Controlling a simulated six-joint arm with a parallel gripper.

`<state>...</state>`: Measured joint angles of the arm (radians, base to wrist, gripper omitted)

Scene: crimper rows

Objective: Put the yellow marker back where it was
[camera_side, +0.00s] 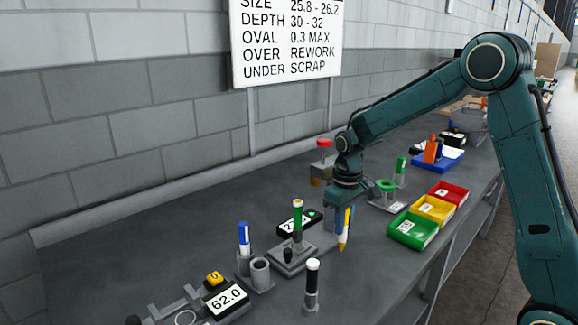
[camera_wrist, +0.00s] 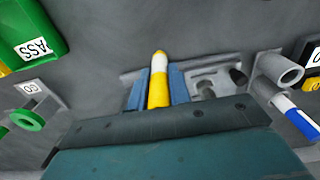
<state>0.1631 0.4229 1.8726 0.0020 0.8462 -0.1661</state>
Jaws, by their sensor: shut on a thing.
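The yellow marker (camera_side: 343,240), with a white band, hangs roughly upright in my gripper (camera_side: 344,218), above the bench. In the wrist view the marker (camera_wrist: 159,88) lies between the two blue fingers of my gripper (camera_wrist: 158,92), which are shut on it. Its yellow end sticks out past the fingertips. An empty grey cup holder (camera_side: 261,273) stands beside the blue-and-white marker (camera_side: 244,236) in its own holder. The empty cup (camera_wrist: 283,70) also shows at the right in the wrist view, apart from the gripper.
A black-and-white marker (camera_side: 312,276) stands in a holder at the front. A gauge fixture with an upright green piece (camera_side: 298,222) and a display is just left of my gripper. Green (camera_side: 413,230), yellow (camera_side: 434,208) and red (camera_side: 450,192) bins stand to the right.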

